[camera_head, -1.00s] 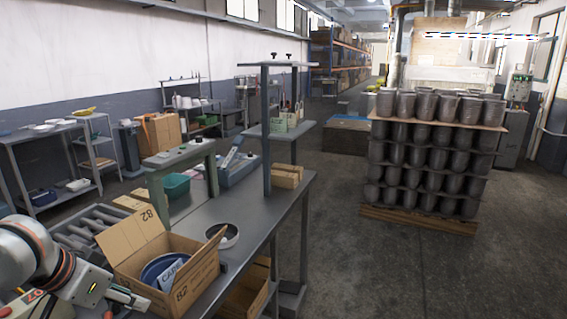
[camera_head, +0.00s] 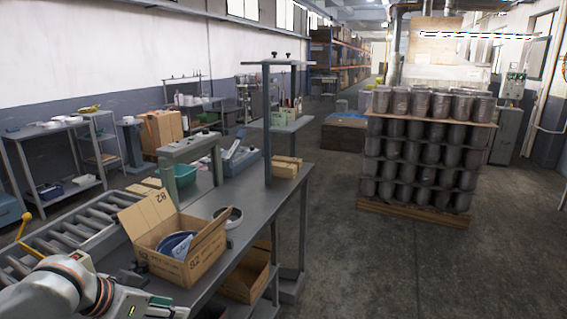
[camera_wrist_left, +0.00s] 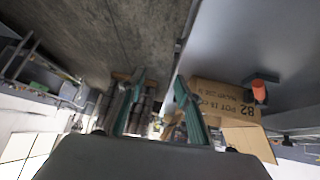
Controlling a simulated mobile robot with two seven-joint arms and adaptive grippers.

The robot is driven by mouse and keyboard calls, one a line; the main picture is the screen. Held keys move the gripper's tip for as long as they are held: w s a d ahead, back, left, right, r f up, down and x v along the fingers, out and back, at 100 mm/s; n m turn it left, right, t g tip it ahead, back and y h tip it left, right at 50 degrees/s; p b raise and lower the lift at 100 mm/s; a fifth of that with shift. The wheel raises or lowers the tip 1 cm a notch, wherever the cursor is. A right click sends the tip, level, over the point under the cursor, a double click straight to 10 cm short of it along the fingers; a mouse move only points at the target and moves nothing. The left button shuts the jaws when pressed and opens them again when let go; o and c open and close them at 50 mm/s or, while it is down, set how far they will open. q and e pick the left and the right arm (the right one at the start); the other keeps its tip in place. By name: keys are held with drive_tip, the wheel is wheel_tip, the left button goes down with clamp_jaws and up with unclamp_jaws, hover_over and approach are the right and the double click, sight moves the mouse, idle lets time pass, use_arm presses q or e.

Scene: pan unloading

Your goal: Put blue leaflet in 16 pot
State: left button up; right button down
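An open cardboard box (camera_head: 208,262) marked 82 stands on the grey bench. In it lies a round dark-blue pot (camera_head: 168,243), with a pale leaflet (camera_head: 182,247) leaning against it. The box walls hide their lower parts. In the head view my left arm enters at the lower left, in front of the box. My right gripper is not in view.
A dark round dish (camera_head: 229,217) stands behind the box on the bench (camera_head: 245,205). A roller conveyor (camera_head: 75,235) lies to the left. A second open box (camera_head: 246,277) sits below the bench. A pallet of stacked dark pots (camera_head: 425,150) stands right, with clear floor between.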

use_arm(q)
drive_tip(key=s+d+f+n+t+h, duration=0.1)
drive_tip(key=d+f+t, duration=0.15)
drive_tip(key=f, duration=0.55)
drive_tip(key=s+d+f+t, duration=0.1)
drive_tip(key=s+d+f, duration=0.1)
drive_tip(key=d+f, duration=0.35)
drive_tip(key=s+a+f+y, duration=0.1)
drive_tip(key=s+a+f, duration=0.1)
drive_tip(key=s+f, duration=0.6)
drive_tip(key=s+a+f+y, duration=0.2)
drive_tip(key=s+a+f, duration=0.1)
drive_tip(key=s+f, duration=0.5)
drive_tip(key=shift+s+a+f+y, duration=0.25)
drive_tip(key=shift+f+y, duration=0.05)
drive_tip(key=shift+f, duration=0.55)
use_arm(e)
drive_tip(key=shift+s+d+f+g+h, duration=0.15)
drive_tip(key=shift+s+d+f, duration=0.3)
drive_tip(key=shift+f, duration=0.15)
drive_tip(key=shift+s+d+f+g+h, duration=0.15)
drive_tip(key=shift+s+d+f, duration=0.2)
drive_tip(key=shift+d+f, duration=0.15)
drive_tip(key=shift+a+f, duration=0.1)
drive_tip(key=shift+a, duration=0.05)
